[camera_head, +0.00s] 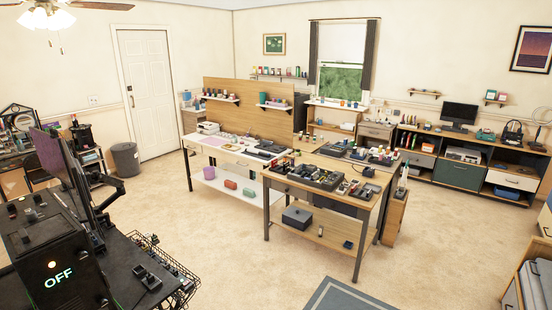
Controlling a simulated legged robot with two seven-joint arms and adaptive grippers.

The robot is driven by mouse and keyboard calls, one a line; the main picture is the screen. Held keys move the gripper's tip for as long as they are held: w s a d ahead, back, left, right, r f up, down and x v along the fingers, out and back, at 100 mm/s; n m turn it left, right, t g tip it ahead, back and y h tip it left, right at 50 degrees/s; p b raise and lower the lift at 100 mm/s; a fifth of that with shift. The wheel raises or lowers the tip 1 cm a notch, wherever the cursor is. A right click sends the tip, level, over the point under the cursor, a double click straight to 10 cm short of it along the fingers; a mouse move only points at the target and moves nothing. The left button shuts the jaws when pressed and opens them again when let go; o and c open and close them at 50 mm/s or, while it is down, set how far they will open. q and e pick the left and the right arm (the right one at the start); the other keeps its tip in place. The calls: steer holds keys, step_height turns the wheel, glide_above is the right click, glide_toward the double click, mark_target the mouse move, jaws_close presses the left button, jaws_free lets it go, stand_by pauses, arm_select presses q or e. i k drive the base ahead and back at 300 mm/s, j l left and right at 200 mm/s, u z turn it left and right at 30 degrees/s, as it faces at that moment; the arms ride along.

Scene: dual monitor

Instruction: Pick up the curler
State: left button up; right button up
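I cannot make out a curler; the items on the tables are too small to tell apart. The wooden table (326,198) in the middle holds black trays (318,176) with several small items. The white-topped table (226,152) behind it also holds several small items, among them a black flat object (268,149). Neither of my grippers is in view.
A black box (58,270) marked OFF and a wire basket (172,275) stand front left. A grey bin (126,159) is near the white door (147,90). Cabinets with a monitor (460,113) line the right wall. Carpet (225,240) before the tables is clear.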

mark_target(258, 153)
steer(key=i, duration=2.65)
steer(key=i+u, duration=0.2)
steer(key=i, duration=0.4)
steer(key=i+l+u, duration=0.15)
steer(key=i, duration=0.45)
steer(key=i+z, duration=0.1)
steer(key=z, duration=0.95)
steer(key=i+j+z, duration=0.25)
steer(key=j+z, duration=0.2)
steer(key=j, duration=0.3)
steer(key=i+j+z, duration=0.1)
steer(key=j+z, duration=0.4)
steer(key=j, duration=0.25)
steer(key=j+z, duration=0.45)
steer(key=j, duration=0.35)
